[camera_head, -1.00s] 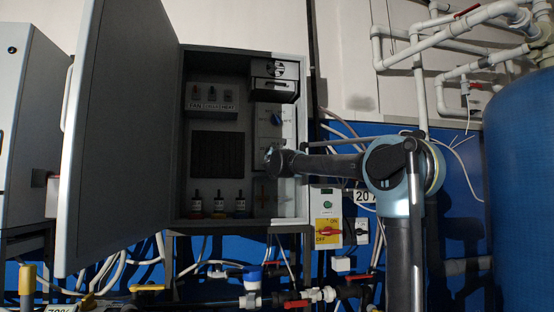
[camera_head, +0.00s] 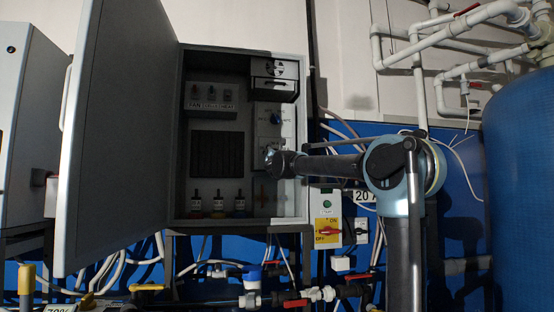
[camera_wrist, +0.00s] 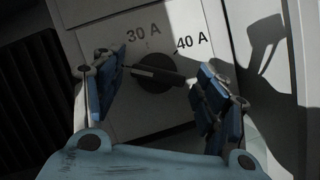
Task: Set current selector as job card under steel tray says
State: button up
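The current selector is a dark round knob (camera_wrist: 150,84) with a bar handle across it, on a pale plate marked "30 A" (camera_wrist: 143,32) and "40 A" (camera_wrist: 192,42). The bar lies nearly crosswise in the wrist view, its right end below "40 A". My gripper (camera_wrist: 162,66) is open, with one blue-padded finger on each side of the knob. A gap shows on the left; contact on the right is unclear. In the head view my gripper (camera_head: 272,157) is at the open cabinet's right-hand panel and hides part of it. The steel tray and job card are not visible.
The grey cabinet (camera_head: 243,53) has its door (camera_head: 120,120) swung open to the left. A blue knob (camera_head: 276,118) sits higher on the panel. A red switch on a yellow plate (camera_head: 328,231), a "20 A" sign (camera_head: 364,196) and pipes (camera_head: 430,45) are to the right.

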jog(key=shift+s, duration=0.1)
jog(key=a+v, duration=0.1)
jog(key=v, duration=1)
jog(key=shift+s+d+f, duration=0.25)
jog(key=shift+s+d, duration=0.1)
jog(key=shift+d, duration=0.15)
